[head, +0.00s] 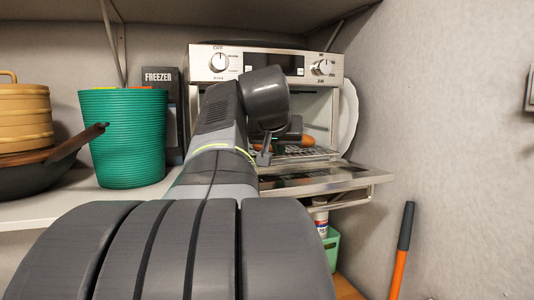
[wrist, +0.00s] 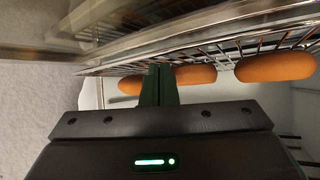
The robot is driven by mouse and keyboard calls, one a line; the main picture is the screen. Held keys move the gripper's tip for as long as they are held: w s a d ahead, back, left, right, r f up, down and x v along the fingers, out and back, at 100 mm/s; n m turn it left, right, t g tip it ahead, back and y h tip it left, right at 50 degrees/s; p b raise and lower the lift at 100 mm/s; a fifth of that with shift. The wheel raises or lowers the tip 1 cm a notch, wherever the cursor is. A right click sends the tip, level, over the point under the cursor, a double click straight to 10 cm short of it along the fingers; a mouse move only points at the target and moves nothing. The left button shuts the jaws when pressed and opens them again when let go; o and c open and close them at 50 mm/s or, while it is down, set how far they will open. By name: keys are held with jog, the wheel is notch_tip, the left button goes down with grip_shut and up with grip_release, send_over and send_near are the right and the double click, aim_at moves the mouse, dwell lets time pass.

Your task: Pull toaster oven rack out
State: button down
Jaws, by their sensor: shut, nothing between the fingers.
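The toaster oven (head: 268,62) stands on the shelf with its door (head: 320,178) folded down open. Its wire rack (head: 310,154) is inside the opening, partly hidden by my arm. In the wrist view the rack (wrist: 225,48) runs across the top, with orange-brown oblong food pieces (wrist: 275,67) on it. My gripper (wrist: 160,68) is shut and empty, its dark green fingertips at the rack's front wires. I cannot tell whether they touch. In the head view my gripper (head: 290,130) is at the oven opening, mostly hidden by my wrist.
A green ribbed basket (head: 122,140), a dark pan (head: 40,180) and stacked tan steamers (head: 24,120) stand left on the shelf. A white plate (head: 347,115) leans at the oven's right side. A wall (head: 440,110) closes off the right.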

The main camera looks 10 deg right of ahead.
jog(key=shift+s+f, duration=0.1)
jog(key=shift+s, duration=0.15)
jog(key=shift+s+d, duration=0.2)
jog(key=shift+s, duration=0.7)
jog(key=shift+s+d+b, duration=0.2)
jog(key=shift+s+b, duration=0.1)
jog(key=shift+s, duration=0.7)
jog(key=shift+s+d, duration=0.2)
jog(key=shift+s, duration=0.7)
